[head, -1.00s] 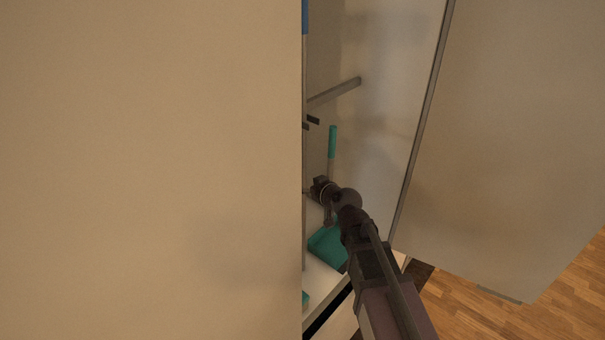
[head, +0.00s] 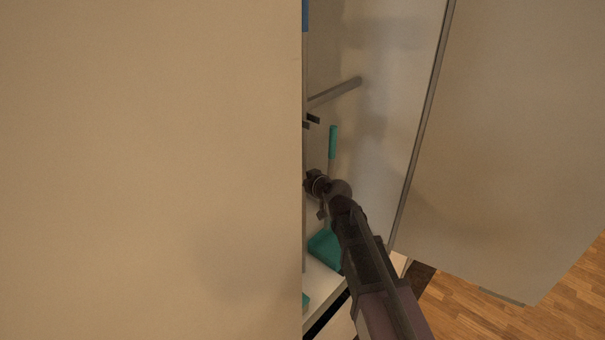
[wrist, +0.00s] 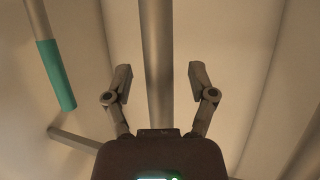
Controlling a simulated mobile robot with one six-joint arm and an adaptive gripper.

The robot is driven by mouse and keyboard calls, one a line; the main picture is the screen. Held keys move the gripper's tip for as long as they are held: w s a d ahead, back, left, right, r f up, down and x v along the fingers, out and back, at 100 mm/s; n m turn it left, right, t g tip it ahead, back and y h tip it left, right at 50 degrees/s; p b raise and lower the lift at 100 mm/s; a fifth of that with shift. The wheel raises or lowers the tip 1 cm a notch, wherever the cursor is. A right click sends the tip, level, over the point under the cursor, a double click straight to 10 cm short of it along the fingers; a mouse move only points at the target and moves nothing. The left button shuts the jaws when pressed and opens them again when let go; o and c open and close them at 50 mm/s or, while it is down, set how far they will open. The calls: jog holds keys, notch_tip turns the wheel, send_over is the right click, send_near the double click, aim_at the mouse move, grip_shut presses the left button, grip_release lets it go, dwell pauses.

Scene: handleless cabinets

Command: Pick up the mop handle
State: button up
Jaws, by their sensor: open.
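The mop handle (head: 304,75) is a thin grey upright pole with a blue top part, partly hidden by the large panel at left in the head view. In the wrist view the grey pole (wrist: 156,45) runs between my two spread fingers, touching neither. My gripper (head: 309,187) is open and close to the pole; its fingertips are largely hidden in the head view. The open gripper also shows in the wrist view (wrist: 159,78). I cannot tell how deep the pole sits between the fingers.
A teal-handled stick (head: 332,143) stands right of the pole above a teal dustpan (head: 325,246). A grey bar (head: 335,92) juts inside the cabinet. A beige panel (head: 150,170) fills the left; an open door (head: 505,150) stands at right.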

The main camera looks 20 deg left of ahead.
aim_at(305, 170)
grip_shut()
dwell(0.5)
notch_tip(305, 170, up, 3)
jog(key=p, duration=0.3)
jog(key=shift+r, duration=0.2)
jog(key=shift+s+d+r+p, duration=0.2)
jog(key=shift+d+p, duration=0.1)
jog(key=shift+p, duration=0.15)
jog(key=s+d, duration=0.3)
jog(key=d, duration=0.5)
jog(key=s+d, duration=0.3)
jog(key=d, duration=0.5)
jog(key=shift+s+f, duration=0.15)
jog(key=shift+s, duration=0.1)
